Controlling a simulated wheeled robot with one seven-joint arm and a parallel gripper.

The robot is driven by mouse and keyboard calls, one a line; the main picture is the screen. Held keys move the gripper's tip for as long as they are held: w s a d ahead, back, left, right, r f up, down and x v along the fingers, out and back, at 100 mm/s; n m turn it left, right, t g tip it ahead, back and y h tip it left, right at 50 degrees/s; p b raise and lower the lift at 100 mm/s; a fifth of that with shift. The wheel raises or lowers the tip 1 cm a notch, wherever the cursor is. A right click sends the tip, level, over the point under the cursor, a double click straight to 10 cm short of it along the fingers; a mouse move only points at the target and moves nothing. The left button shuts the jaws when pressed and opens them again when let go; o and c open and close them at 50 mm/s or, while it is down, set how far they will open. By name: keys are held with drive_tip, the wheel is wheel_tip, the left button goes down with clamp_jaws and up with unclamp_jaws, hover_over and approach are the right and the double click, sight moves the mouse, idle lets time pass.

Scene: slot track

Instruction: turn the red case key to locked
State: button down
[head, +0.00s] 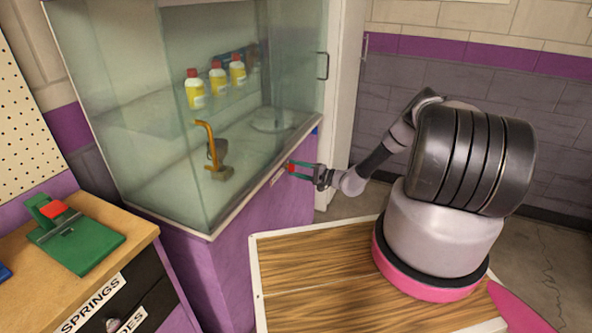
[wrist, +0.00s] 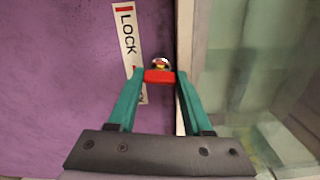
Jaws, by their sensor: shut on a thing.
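The red case key (wrist: 159,76) sits in a round metal lock on the purple panel of the glass case. Its red grip lies crosswise in the wrist view, between the green fingertips. My gripper (wrist: 160,82) is shut on the key. In the head view, my gripper (head: 300,170) reaches the case's purple front, with the red key (head: 291,167) at its tips. A white label reading LOCK (wrist: 127,40) with a red mark runs beside the lock, partly hidden behind a finger. I cannot tell from this whether the lock is engaged.
The glass case (head: 160,130) holds several yellow bottles and an orange-handled item. A wood-topped surface (head: 320,270) lies below my arm. A drawer bench (head: 100,270) with a green device (head: 75,240) stands at the left.

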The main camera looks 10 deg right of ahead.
drive_tip(key=shift+n, duration=0.8)
drive_tip(key=shift+f, duration=0.1)
drive_tip(key=shift+c, duration=1.6)
unclamp_jaws()
drive_tip(key=shift+d, duration=0.1)
drive_tip(key=v, duration=1)
drive_tip(key=shift+s+d, duration=0.25)
